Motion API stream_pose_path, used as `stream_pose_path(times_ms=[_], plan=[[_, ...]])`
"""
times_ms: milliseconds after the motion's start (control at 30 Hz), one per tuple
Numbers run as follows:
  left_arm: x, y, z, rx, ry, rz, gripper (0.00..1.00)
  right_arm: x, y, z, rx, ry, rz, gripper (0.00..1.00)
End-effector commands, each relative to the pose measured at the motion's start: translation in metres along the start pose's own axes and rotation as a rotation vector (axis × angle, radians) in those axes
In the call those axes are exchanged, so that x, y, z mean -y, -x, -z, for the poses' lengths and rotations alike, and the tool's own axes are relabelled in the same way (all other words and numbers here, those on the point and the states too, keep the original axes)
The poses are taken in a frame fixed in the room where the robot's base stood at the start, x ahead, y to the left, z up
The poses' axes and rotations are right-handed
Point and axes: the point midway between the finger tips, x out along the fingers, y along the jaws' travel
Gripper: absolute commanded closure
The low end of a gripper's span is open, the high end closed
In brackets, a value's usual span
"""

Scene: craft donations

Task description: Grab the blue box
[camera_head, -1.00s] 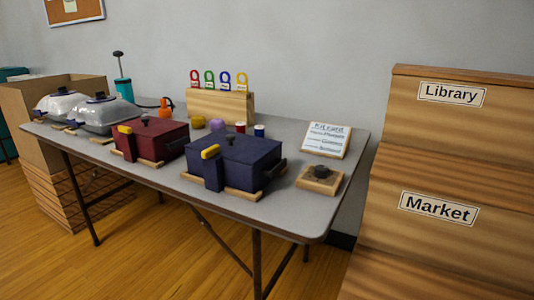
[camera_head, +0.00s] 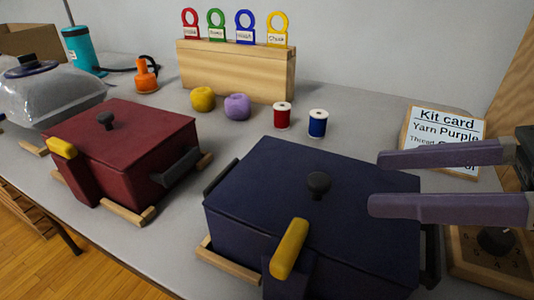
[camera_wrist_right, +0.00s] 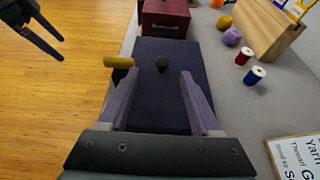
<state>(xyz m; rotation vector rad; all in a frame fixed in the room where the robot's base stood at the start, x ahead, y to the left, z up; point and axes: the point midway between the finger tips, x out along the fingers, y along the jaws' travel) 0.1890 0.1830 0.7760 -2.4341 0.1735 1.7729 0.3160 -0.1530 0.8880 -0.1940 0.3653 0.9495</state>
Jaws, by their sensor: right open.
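The blue box (camera_head: 262,190) is a dark navy lidded box with a black round knob (camera_head: 318,183), a yellow front handle (camera_head: 289,249) and dark side handles. It stands on wooden strips near the table's front. My right gripper (camera_head: 376,182) reaches in from the right over the lid, its purple fingers apart and empty. In the right wrist view, the blue box (camera_wrist_right: 160,110) lies between and beyond the open fingers, with the knob ahead of them. I cannot tell whether a finger touches the lid. My left gripper (camera_wrist_right: 50,38) shows at that view's top left, fingers apart and empty, over the floor.
A dark red box (camera_head: 130,140) stands left of the blue one. Behind are yellow yarn (camera_head: 203,99), purple yarn (camera_head: 237,107), a red spool (camera_head: 282,116), a blue spool (camera_head: 317,123) and a wooden tag holder (camera_head: 235,72). A kit card (camera_head: 440,135) stands right.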

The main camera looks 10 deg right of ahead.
Motion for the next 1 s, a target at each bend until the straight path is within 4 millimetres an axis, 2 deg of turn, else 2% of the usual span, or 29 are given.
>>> stream_pose_path(times_ms=[200,433,700,1000], plan=[[-0.002,0.004,0.000,0.005,0.006,-0.007,0.00,0.001,-0.024,-0.003,0.007,-0.002,0.002,0.36],[-0.002,0.004,0.000,0.003,0.006,-0.006,0.00,0.002,-0.039,-0.001,0.007,-0.003,0.002,0.36],[0.000,0.004,0.001,0.001,0.002,-0.002,0.00,0.006,-0.078,0.001,0.008,-0.004,0.002,0.36],[0.002,0.004,0.001,0.000,-0.004,0.004,0.00,0.005,-0.084,0.003,0.004,-0.003,0.001,0.36]])
